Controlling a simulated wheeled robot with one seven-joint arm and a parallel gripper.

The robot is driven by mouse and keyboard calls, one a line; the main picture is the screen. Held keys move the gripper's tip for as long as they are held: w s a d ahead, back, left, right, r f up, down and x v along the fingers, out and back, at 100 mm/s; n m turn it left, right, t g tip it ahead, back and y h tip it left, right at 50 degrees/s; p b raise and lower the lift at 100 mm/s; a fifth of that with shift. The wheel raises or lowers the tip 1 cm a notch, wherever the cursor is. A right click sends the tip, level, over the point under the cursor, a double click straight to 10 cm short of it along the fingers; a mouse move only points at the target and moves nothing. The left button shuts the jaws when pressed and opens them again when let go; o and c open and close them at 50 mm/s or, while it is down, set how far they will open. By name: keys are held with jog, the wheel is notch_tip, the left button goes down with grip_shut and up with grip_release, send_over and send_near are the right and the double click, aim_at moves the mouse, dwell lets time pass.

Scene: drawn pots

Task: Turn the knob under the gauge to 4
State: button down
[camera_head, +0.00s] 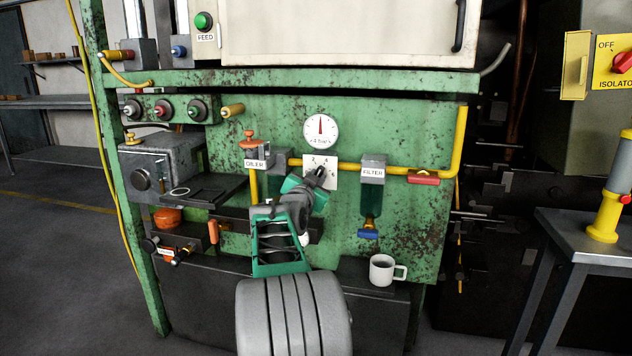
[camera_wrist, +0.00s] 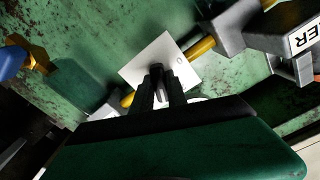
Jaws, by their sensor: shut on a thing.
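The round white gauge (camera_head: 321,131) with a red needle is on the green panel; its needle points about straight up. Below it is a white dial plate (camera_head: 313,161), with 2 and 4 legible along its top edge. The dark knob (camera_head: 320,172) sits on this plate, partly hidden by my gripper. My gripper (camera_head: 315,180) reaches up from below and is shut on the knob. In the wrist view the two dark fingers (camera_wrist: 160,92) close on the knob in front of the plate (camera_wrist: 147,65). The knob's exact setting cannot be read.
A yellow pipe (camera_head: 345,166) runs behind the plate. The oiler (camera_head: 257,163) is to the left and the filter (camera_head: 373,172) to the right, both close to my gripper. A white mug (camera_head: 382,270) stands on the ledge below right.

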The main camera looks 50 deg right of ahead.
jog(key=c, duration=1.3)
grip_release()
jog(key=p+v, duration=0.1)
jog(key=v, duration=0.6)
jog(key=shift+s+a, duration=0.2)
jog(key=shift+a, duration=0.2)
